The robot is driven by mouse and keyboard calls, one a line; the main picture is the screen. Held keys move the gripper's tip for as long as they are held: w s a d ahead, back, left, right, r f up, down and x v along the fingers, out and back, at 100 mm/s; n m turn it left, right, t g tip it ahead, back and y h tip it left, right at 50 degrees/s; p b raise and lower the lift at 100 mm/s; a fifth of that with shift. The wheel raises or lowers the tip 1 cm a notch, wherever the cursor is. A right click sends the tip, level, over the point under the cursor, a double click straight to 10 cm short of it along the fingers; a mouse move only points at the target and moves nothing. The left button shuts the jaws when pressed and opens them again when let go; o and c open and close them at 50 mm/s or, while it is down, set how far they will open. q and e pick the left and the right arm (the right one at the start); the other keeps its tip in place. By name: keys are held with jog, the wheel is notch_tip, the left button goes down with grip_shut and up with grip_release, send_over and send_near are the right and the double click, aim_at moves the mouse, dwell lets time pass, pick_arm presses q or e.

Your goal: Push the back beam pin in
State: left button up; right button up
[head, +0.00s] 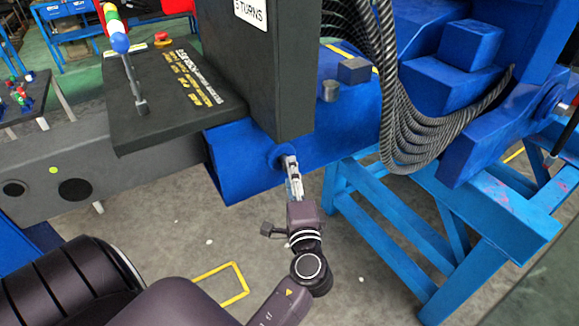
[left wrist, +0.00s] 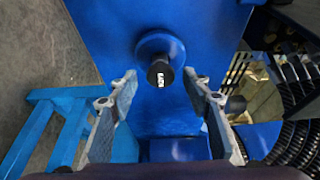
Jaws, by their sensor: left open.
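The beam pin (left wrist: 160,74) shows in the left wrist view as a dark round knob with a white label. It sticks out from a round blue collar (left wrist: 155,46) on the blue beam (left wrist: 100,28). In the head view the collar (head: 276,158) is on the beam's near face, and the pin is hidden behind my gripper. My left gripper (head: 291,166) is at the collar. In the left wrist view its fingers (left wrist: 160,84) are spread, one on each side below the pin, with nothing between them. I cannot tell whether they touch it. My right gripper is not in view.
A dark upright post (head: 256,75) stands just above the collar. A black plate (head: 165,100) with a lever and coloured balls is at left. Hanging grey cables (head: 400,125) and a light-blue stand (head: 450,235) are at right. Floor below is mostly clear.

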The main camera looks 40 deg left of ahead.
pick_arm(q)
jog(key=v, duration=0.8)
jog(key=shift+r, duration=0.1)
jog(key=d+f+m+g+h, duration=0.1)
jog(key=d+f+h, duration=0.2)
jog(key=f, duration=0.9)
jog(key=d+f+m+g+h, duration=0.1)
jog(key=d+f+h, duration=0.3)
jog(key=f, duration=0.8)
jog(key=s+d+f+g+h, duration=0.15)
jog(key=s+f, duration=0.25)
jog(key=f, duration=0.4)
jog(key=s+d+f+g+h, duration=0.15)
jog(key=s+f, duration=0.25)
jog(key=f, duration=0.5)
jog(key=s+a+f+n+g+h, duration=0.1)
jog(key=s+f+n+g, duration=0.1)
jog(key=s+f, duration=0.4)
jog(key=s+a+f+n+g+h, duration=0.1)
jog(key=s+f, duration=0.5)
jog(key=s, duration=0.7)
jog(key=s+a+f+n+g, duration=0.2)
jog(key=s+f+n, duration=0.3)
jog(key=s, duration=0.5)
notch_tip(320, 180, down, 2)
jog(key=shift+s+a+n+g+h, duration=0.3)
jog(key=shift+g+h, duration=0.1)
jog(key=shift+g, duration=0.5)
jog(key=shift+d, duration=0.1)
